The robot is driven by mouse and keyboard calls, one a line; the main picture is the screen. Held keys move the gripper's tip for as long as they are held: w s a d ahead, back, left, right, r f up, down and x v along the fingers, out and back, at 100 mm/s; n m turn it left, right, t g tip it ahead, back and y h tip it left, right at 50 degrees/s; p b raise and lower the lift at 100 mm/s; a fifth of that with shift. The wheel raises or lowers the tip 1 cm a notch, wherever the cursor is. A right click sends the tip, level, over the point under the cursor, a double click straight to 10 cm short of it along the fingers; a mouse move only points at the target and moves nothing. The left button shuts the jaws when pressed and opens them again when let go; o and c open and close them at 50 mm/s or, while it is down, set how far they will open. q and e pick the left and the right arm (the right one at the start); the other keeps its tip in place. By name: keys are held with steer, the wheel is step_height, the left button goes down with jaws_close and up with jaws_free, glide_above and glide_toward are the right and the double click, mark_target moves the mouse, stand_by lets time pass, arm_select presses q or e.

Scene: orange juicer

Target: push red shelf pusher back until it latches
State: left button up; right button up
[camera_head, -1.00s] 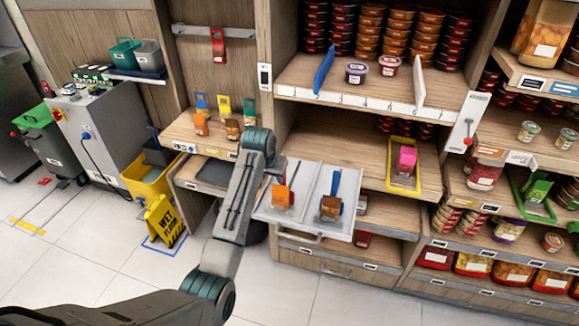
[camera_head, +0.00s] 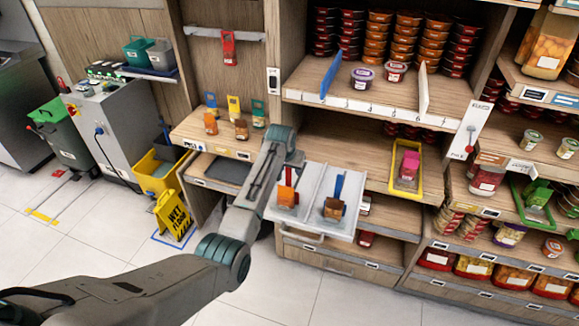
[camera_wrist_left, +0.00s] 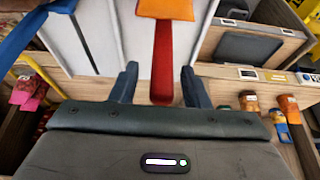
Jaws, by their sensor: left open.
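A red upright piece (camera_head: 288,177), which I take for the red pusher, stands behind an orange block (camera_head: 286,196) in the left lane of a pale tray (camera_head: 313,227). In the left wrist view the red piece (camera_wrist_left: 162,62) runs between my fingers, with the orange block (camera_wrist_left: 165,8) beyond it. My left gripper (camera_wrist_left: 159,86) is open, one finger on each side of the red piece. I cannot tell if they touch. In the head view my left gripper (camera_head: 296,161) is at the tray's back left. My right gripper is not in view.
A blue upright piece (camera_head: 339,187) and brown block (camera_head: 333,209) stand in the tray's right lane. A yellow tray (camera_head: 394,184) with a pink item is to the right. Several small tagged blocks sit on the shelf to the left. Another red piece (camera_head: 229,48) hangs on the wall.

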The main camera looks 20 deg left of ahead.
arm_select(q)
steer(key=shift+w+a+f, duration=0.1)
steer(key=shift+w+f, duration=0.15)
steer(key=shift+f, duration=0.3)
